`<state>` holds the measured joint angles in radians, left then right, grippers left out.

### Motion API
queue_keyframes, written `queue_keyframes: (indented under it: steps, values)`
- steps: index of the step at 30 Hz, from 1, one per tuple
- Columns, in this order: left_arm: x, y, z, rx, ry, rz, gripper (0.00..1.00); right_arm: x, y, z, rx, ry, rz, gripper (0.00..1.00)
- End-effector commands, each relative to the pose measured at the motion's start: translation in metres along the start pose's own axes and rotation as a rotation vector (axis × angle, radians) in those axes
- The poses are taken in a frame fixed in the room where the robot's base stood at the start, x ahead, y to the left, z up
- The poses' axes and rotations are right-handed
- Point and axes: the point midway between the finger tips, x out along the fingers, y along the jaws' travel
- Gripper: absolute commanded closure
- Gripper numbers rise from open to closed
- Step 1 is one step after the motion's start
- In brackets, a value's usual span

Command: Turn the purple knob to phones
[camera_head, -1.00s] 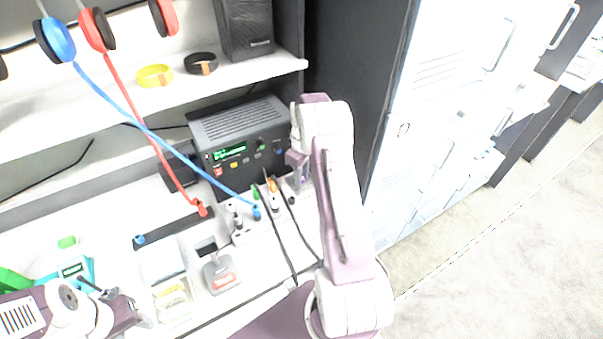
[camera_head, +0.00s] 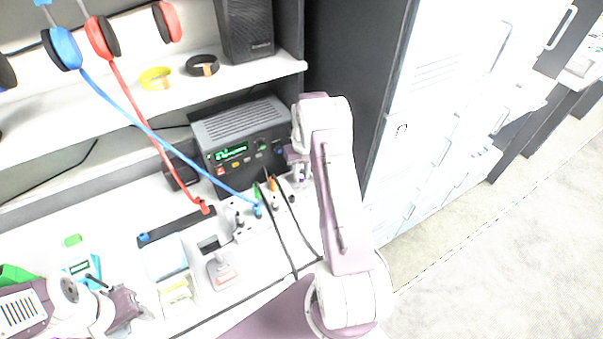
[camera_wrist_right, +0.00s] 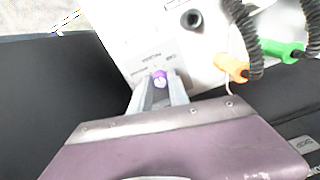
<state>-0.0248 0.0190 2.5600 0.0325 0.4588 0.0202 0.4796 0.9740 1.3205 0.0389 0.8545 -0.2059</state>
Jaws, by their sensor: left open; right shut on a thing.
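The purple knob (camera_wrist_right: 160,78) shows in the right wrist view between the fingertips of my right gripper (camera_wrist_right: 160,88). It sits on a white panel (camera_wrist_right: 150,50) with small printed labels too blurred to read. My right gripper is shut on the knob. In the head view my right gripper (camera_head: 299,178) is at the right end of the white panel, in front of the dark radio unit (camera_head: 240,140), and the knob is mostly hidden there. My left gripper (camera_head: 143,316) is open and empty over the desk at the lower left.
Orange (camera_wrist_right: 232,67) and green (camera_wrist_right: 282,50) plugs with black coiled cords stand close to my right gripper. A blue plug (camera_head: 258,210) and a handset (camera_head: 221,270) are left of it. Headphones (camera_head: 62,48) hang above, their cords crossing the desk. Lockers (camera_head: 440,120) stand at right.

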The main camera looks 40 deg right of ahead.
Motion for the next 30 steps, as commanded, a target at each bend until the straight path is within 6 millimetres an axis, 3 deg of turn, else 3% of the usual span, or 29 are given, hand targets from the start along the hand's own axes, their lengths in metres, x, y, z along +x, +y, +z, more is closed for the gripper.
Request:
queue_keyframes:
  steps: [13, 14, 15, 16, 25, 30]
  values:
    - [-0.001, 0.000, 0.000, 0.000, 0.000, 0.000, 0.53, -0.002, 0.000, -0.002, 0.009, 0.008, 0.001, 1.00]
    - [-0.001, 0.000, 0.000, 0.000, 0.000, 0.000, 0.53, -0.002, 0.000, -0.002, 0.009, 0.009, 0.001, 0.73]
    - [-0.001, 0.000, 0.000, 0.000, 0.000, 0.000, 0.53, -0.002, 0.000, -0.002, 0.009, 0.008, 0.001, 0.62]
    - [-0.001, 0.000, 0.000, 0.000, 0.000, 0.000, 0.53, -0.002, 0.000, -0.002, 0.009, 0.008, 0.001, 0.57]
    - [0.000, 0.000, 0.000, 0.000, 0.000, 0.000, 0.53, -0.002, 0.000, -0.001, 0.009, 0.004, 0.001, 0.57]
    - [0.003, 0.000, 0.000, 0.000, 0.000, 0.000, 0.53, -0.028, 0.001, -0.002, 0.009, 0.010, 0.002, 0.57]
